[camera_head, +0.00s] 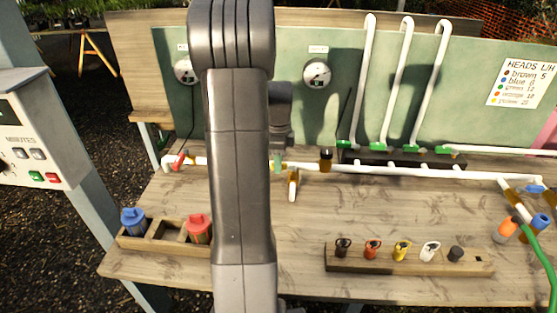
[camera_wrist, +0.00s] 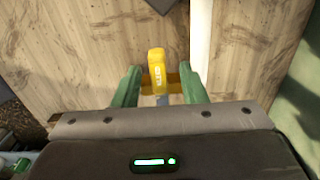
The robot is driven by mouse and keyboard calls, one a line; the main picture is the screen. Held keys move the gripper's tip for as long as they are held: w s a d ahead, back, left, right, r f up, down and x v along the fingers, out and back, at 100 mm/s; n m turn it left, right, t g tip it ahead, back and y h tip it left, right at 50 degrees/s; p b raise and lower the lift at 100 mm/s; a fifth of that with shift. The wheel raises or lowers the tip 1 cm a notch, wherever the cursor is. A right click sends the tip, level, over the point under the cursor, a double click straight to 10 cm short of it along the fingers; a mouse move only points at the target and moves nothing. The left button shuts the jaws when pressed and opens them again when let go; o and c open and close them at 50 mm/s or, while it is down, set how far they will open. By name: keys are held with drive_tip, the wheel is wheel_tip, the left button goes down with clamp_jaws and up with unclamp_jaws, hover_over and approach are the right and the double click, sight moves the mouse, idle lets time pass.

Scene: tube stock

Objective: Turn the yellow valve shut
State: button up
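The white pipe (camera_wrist: 201,35) runs just to the right of the lever. In the head view my arm hides the yellow valve's lever, and only a green fingertip shows beside the arm, near the pipe (camera_head: 395,171).
A red valve (camera_head: 179,160) and a black valve (camera_head: 326,158) flank my arm along the pipe. Upright white pipes (camera_head: 399,80) rise behind on the right. A rack of keyed tags (camera_head: 378,262) and a wooden holder (camera_head: 160,243) stand at the front. The bench middle is clear.

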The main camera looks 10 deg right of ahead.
drive_tip(key=shift+r, duration=0.1)
wheel_tip(320, 180, up, 14)
drive_tip(key=shift+f+b, duration=0.2)
drive_tip(key=shift+b, duration=0.1)
drive_tip(key=shift+f, duration=0.1)
idle(0.4)
wheel_tip(320, 180, down, 14)
drive_tip(key=shift+r+p, duration=0.1)
drive_tip(key=shift+p, duration=0.2)
idle(0.4)
